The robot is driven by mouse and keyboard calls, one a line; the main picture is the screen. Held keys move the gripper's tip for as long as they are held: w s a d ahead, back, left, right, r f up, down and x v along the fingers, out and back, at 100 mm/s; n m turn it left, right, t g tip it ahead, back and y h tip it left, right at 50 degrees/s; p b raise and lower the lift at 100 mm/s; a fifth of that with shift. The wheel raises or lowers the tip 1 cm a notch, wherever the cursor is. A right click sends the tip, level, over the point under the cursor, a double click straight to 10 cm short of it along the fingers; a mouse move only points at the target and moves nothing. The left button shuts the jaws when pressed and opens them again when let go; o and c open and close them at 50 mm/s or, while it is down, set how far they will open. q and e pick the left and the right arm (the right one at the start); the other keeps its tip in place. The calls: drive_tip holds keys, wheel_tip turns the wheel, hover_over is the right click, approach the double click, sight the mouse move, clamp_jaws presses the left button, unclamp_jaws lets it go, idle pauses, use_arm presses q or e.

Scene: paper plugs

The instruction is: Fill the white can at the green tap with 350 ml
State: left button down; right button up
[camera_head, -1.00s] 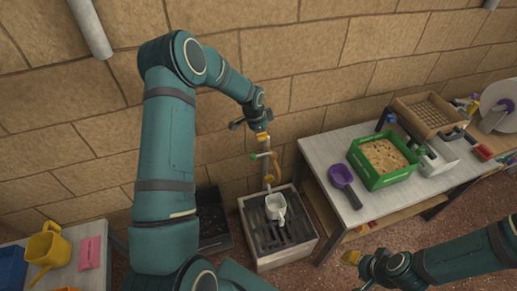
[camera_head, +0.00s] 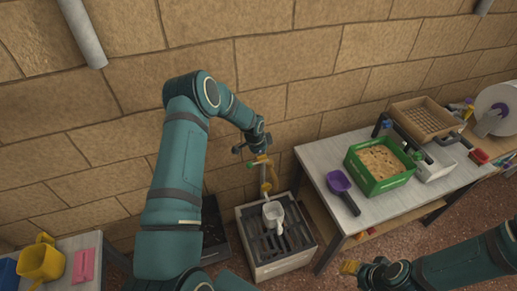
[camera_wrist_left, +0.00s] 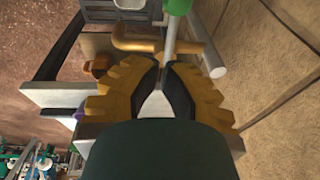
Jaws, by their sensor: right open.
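The white can (camera_head: 273,218) stands upright on the dark slatted grate of a pale basin, below the tap. The tap (camera_head: 266,187) is on the wall; its spout hangs above the can. In the left wrist view its green end (camera_wrist_left: 176,6) and a grey stem show beyond my fingertips. My left gripper (camera_head: 261,160) is at the tap's handle, which it partly hides. In the left wrist view its yellow fingers (camera_wrist_left: 164,68) are close together near the stem; whether they grip it is unclear. My right gripper (camera_head: 350,267) is open and empty at lower right, apart from the can. The can's water level is not visible.
A table on the right holds a green crate (camera_head: 352,163) of pale pieces, a purple scoop (camera_head: 339,181) and a brown tray (camera_head: 428,116). A yellow watering can (camera_head: 40,261) and a pink block (camera_head: 83,266) are at lower left. A dark tray (camera_head: 214,232) lies left of the basin.

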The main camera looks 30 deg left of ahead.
sight(258, 163)
use_arm(q)
drive_tip(key=shift+s+a+f, duration=0.25)
drive_tip(key=shift+a+f, duration=0.05)
drive_tip(key=shift+f, duration=0.3)
drive_tip(key=shift+s+a+f, duration=0.2)
drive_tip(key=shift+a+f, duration=0.05)
drive_tip(key=shift+f, duration=0.3)
drive_tip(key=shift+s+a+f, duration=0.25)
drive_tip(key=shift+a+f, duration=0.05)
drive_tip(key=shift+f, duration=0.3)
drive_tip(key=f+b, duration=0.1)
drive_tip(key=b, duration=0.1)
drive_tip(key=f+t+h+b, duration=0.1)
drive_tip(key=b, duration=0.1)
drive_tip(key=f+t+b, duration=0.1)
drive_tip(key=b, duration=0.2)
drive_tip(key=shift+s+a+f+h, duration=0.25)
drive_tip(key=shift+s+a+h, duration=0.05)
drive_tip(key=shift+s+h, duration=0.1)
idle(5.0)
